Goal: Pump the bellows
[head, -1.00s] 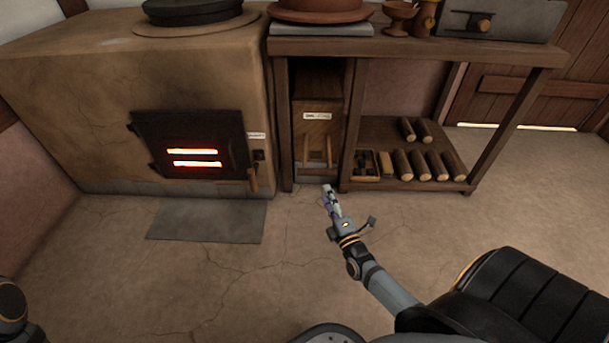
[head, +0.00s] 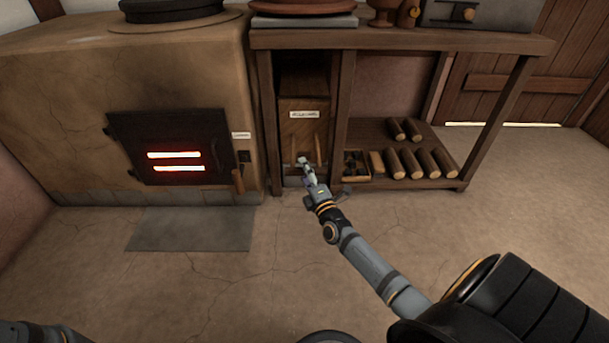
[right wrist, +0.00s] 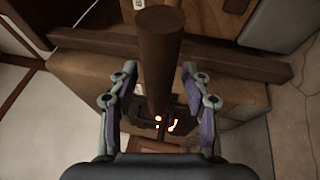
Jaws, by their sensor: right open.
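The bellows (head: 304,95) is a wooden box with a white label, standing under the left end of the bench. Two upright wooden bars show low on its front; the right one is the handle bar (head: 318,147). My right gripper (head: 304,163) is at the lower front of the bellows, close to these bars. In the right wrist view a round dark wooden bar (right wrist: 160,55) reaches between the two spread fingers of my right gripper (right wrist: 158,108), with gaps on both sides. The fingers are open and not closed on it. My left gripper is not in view.
A clay furnace (head: 60,100) with a glowing barred door (head: 172,147) stands left of the bellows. A bench (head: 400,42) stands over the bellows, its post (head: 340,115) just right of it. Logs (head: 410,162) lie on the low shelf.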

